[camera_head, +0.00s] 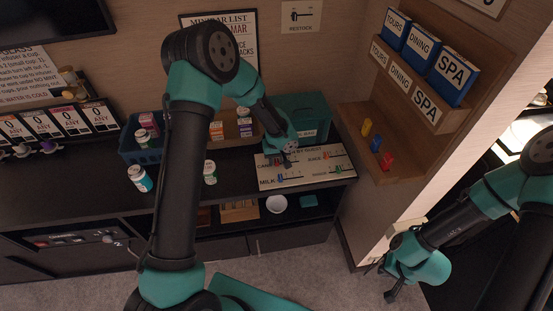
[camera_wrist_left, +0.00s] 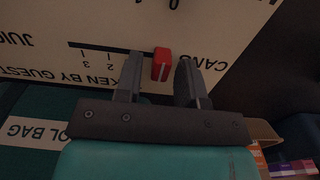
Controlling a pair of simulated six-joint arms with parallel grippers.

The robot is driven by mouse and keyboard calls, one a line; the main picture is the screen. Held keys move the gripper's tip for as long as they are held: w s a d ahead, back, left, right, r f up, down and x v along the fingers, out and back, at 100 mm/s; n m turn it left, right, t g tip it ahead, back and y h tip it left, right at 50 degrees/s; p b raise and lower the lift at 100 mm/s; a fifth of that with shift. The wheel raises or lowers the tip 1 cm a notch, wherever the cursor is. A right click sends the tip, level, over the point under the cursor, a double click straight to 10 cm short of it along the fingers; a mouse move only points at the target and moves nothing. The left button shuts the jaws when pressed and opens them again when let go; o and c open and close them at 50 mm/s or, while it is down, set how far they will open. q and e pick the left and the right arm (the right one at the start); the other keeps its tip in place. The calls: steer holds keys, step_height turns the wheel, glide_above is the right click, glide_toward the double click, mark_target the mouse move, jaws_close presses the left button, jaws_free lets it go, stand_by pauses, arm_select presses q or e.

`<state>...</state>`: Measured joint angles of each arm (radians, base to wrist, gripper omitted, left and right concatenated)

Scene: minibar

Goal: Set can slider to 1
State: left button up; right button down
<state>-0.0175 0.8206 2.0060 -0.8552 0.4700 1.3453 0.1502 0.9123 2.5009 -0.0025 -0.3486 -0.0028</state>
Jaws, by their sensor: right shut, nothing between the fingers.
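The white slider board (camera_head: 335,172) lies on the right end of the dark counter. In the left wrist view the board (camera_wrist_left: 225,25) appears upside down, with the CANS label at the right of its slot. The red can slider knob (camera_wrist_left: 161,64) stands near the CANS end of this slot, to the right of the small tick numbers. My left gripper (camera_head: 287,161) is over the board's upper left part. In the wrist view its open fingers (camera_wrist_left: 159,75) straddle the knob; contact is unclear. In the head view they hide the knob. My right gripper (camera_head: 389,291) is shut and empty, low at the right.
A teal bag box (camera_head: 303,112) stands behind the board. Other knobs, such as the green one (camera_head: 337,170), are close by on the board. A wooden shelf (camera_head: 390,165) borders the right.

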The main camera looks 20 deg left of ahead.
arm_select(q)
jaws_close()
steer(key=shift+w+d, duration=0.35)
steer(key=shift+d, duration=0.25)
steer(key=shift+w+d, duration=0.35)
steer(key=shift+d, duration=0.2)
steer(key=shift+o, duration=0.8)
jaws_free()
step_height(320, 180, up, 18)
steer(key=shift+f, duration=0.25)
